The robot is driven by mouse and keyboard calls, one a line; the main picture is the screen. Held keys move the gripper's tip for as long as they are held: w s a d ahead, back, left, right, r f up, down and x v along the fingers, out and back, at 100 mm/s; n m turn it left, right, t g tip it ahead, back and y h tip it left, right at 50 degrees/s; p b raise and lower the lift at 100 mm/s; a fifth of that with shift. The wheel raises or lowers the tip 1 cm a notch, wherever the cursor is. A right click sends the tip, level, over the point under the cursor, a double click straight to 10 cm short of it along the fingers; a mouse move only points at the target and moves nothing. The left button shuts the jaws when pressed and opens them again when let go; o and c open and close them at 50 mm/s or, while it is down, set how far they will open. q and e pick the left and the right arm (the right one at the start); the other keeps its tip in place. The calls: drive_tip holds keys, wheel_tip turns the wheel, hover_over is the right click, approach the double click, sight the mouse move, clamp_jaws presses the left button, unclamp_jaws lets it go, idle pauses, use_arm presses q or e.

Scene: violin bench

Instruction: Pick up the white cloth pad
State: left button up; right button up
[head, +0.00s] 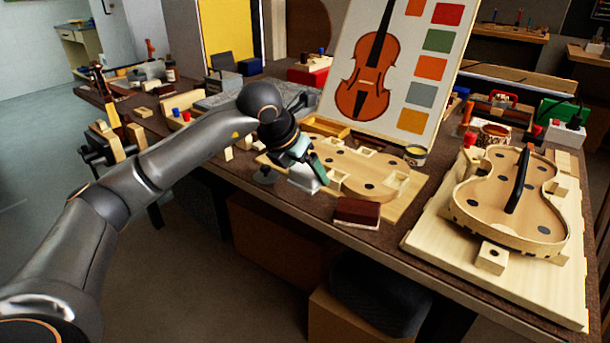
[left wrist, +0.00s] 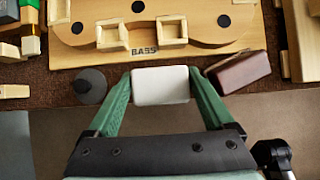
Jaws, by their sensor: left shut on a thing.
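The white cloth pad (left wrist: 160,86) sits between the two green fingers of my left gripper (left wrist: 161,92) in the left wrist view, with a finger against each end. In the head view the left gripper (head: 313,170) is over the front edge of the bench, and the white pad (head: 303,177) shows partly behind its fingers. The gripper is shut on the pad. I cannot tell whether the pad still touches the bench top. My right gripper is not in view.
A dark red-brown block (head: 357,213) lies just right of the pad. A grey round knob-like piece (left wrist: 90,86) stands close on the left. Behind is a wooden violin mould board (head: 400,205) marked BASS. A violin rib frame (head: 513,200) rests on a board at right.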

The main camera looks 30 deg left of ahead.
use_arm(q)
drive_tip(key=s+d+r+p, duration=0.2)
drive_tip(key=s+d+r, duration=0.6)
drive_tip(key=s, duration=0.1)
drive_tip(key=shift+s, duration=0.2)
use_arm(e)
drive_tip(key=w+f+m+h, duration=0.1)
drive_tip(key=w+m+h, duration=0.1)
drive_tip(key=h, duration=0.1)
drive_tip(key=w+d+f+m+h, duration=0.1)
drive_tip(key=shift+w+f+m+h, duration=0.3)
use_arm(q)
drive_tip(key=o, duration=0.7)
drive_tip(key=c, duration=0.5)
drive_tip(key=shift+c, duration=0.2)
